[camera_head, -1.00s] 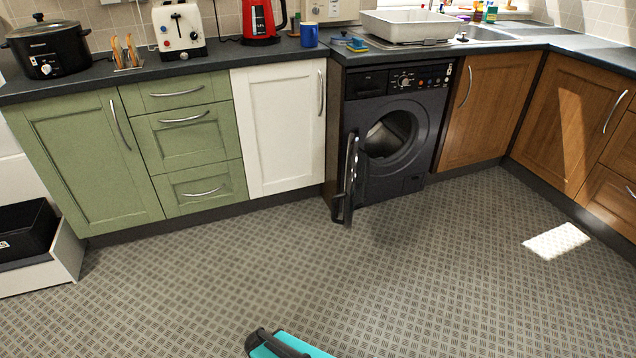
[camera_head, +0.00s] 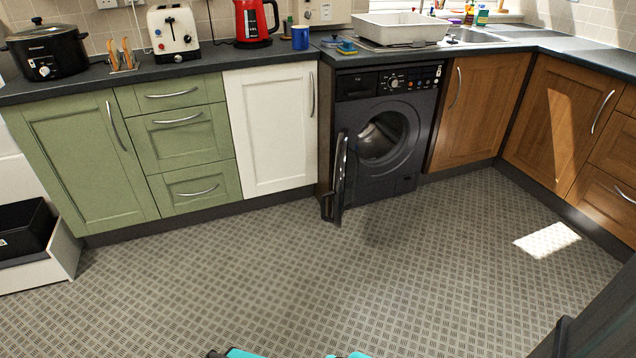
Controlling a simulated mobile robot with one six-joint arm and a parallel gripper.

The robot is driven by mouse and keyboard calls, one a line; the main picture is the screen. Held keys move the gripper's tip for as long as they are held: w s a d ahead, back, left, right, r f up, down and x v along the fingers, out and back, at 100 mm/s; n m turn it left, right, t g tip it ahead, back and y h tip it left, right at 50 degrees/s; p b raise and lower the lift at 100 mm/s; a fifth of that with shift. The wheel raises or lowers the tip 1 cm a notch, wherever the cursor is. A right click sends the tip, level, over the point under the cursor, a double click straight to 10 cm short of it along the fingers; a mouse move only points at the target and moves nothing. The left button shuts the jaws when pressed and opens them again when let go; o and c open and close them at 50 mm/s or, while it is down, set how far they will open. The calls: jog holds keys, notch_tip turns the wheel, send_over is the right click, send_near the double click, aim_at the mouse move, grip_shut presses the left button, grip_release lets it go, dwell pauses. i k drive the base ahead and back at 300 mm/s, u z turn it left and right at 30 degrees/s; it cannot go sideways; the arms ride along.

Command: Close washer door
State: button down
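The black washer (camera_head: 408,175) stands under the dark counter, between the white cabinet and a wooden cabinet. Its door (camera_head: 339,178) is open. The door is seen almost edge-on at the left side of the round opening (camera_head: 383,138), sticking out over the floor. The drum inside shows as a pale curved surface. Only small teal and black parts of my arm show at the bottom edge. My gripper's fingertips are not in view, and nothing of mine touches the door.
Patterned floor (camera_head: 300,270) is clear in front of the washer. A dark shape (camera_head: 600,315) fills the lower right corner. An open white drawer (camera_head: 60,258) holding a black box (camera_head: 25,232) juts out at far left. A white basin (camera_head: 400,30) stands on the counter.

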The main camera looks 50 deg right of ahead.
aim_at(342, 177)
jog(key=z, duration=0.05)
jog(key=i, duration=1)
jog(key=u, duration=0.15)
jog(key=k, duration=0.9)
jog(key=z, duration=0.2)
jog(key=i, duration=0.8)
jog(key=u, duration=0.05)
